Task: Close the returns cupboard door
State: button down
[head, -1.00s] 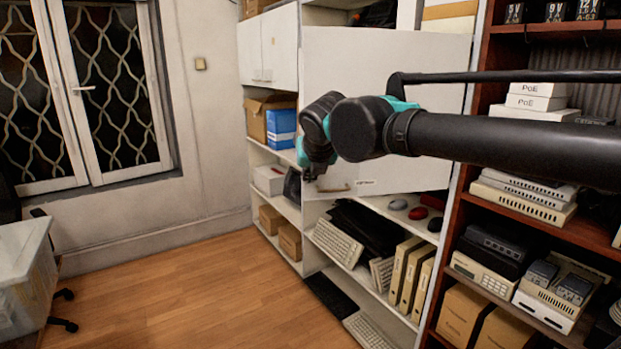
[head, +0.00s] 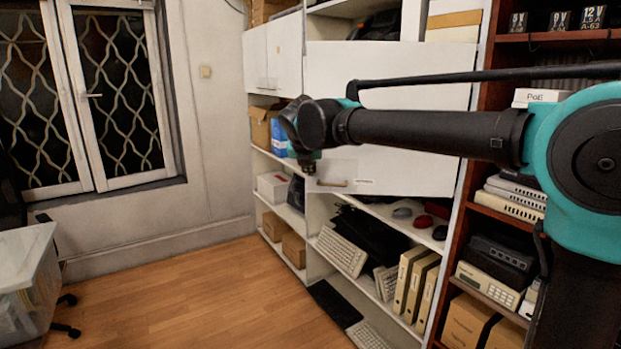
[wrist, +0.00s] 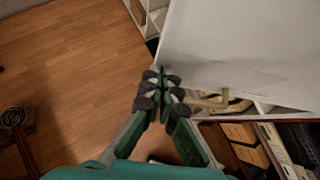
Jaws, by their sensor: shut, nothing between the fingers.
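The white cupboard door (head: 410,75) is a large flat panel in the shelving, standing out from it and partly open; how far is hard to tell. My gripper (head: 308,170) is shut and empty, at the door's lower left edge, left of the handle. In the wrist view my fingertips (wrist: 161,76) are close to the door's edge; contact cannot be told.
My arm crosses in front of the door. A closed white cupboard (head: 275,52) stands to the left. A brown rack (head: 465,215) stands at right. The wooden floor (head: 190,290) at left is clear beside a plastic bin (head: 25,275).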

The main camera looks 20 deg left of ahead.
jog(key=w+d+m+h, duration=0.2)
jog(key=w+m, duration=0.1)
jog(key=w, duration=1.4)
jog(key=w+d+m+h, duration=0.2)
jog(key=w+m, duration=0.1)
jog(key=w, duration=1.3)
jog(key=shift+w+d+h, duration=0.2)
jog(key=shift+w+h, duration=0.15)
jog(key=shift+h, duration=0.05)
